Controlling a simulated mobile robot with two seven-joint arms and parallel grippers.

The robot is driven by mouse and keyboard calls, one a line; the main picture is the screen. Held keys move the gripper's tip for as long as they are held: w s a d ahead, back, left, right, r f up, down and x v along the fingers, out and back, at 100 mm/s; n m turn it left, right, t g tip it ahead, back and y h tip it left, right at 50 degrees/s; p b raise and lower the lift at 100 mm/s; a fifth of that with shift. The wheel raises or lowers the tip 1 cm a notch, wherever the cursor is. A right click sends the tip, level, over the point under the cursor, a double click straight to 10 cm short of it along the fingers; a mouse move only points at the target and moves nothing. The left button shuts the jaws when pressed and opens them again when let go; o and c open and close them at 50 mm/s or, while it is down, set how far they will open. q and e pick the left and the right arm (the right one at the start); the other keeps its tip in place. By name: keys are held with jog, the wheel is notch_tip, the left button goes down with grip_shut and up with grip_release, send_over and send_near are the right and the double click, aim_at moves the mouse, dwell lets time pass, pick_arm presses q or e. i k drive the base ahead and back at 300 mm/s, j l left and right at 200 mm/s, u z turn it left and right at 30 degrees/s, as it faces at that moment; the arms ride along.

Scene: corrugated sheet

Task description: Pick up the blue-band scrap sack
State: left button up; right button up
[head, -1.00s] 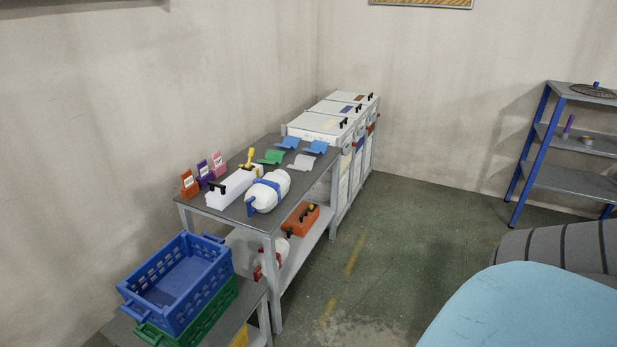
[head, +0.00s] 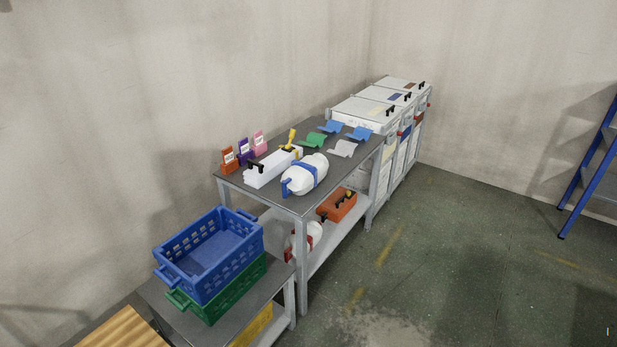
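The blue-band scrap sack (head: 308,173) is a plump white sack with a blue band around its middle and a blue tied end at its lower left. It lies on its side near the front edge of the grey workbench (head: 320,203). A similar white sack with red parts (head: 309,236) sits on the bench's lower shelf, partly hidden by the bench leg. Neither of my grippers shows in the head view.
A white tool caddy (head: 266,172) stands just left of the sack. Coloured scoops (head: 342,149) lie behind it. Stacked blue and green crates (head: 208,258) stand on a low table at front left. Lidded bins (head: 364,111) adjoin the bench. Green floor (head: 450,250) to the right is open.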

aim_at(303, 175)
jog(key=i+l+z, duration=0.6)
jog(key=i+z, duration=0.25)
jog(key=i, duration=0.25)
jog(key=i+l, duration=0.15)
jog(key=i, duration=0.35)
jog(key=i+l, duration=0.1)
jog(key=i, duration=0.4)
jog(key=i+l, duration=0.15)
jog(key=i, duration=0.4)
jog(key=i+l+u, duration=0.1)
jog(key=i+u, duration=0.15)
jog(key=u, duration=0.25)
jog(key=i+l+u, duration=0.25)
jog(key=u, duration=0.25)
jog(key=i+l+u, duration=0.2)
jog(key=u, duration=0.3)
jog(key=i+l+u, duration=0.15)
jog(key=l+u, duration=1.5)
jog(key=l, duration=0.25)
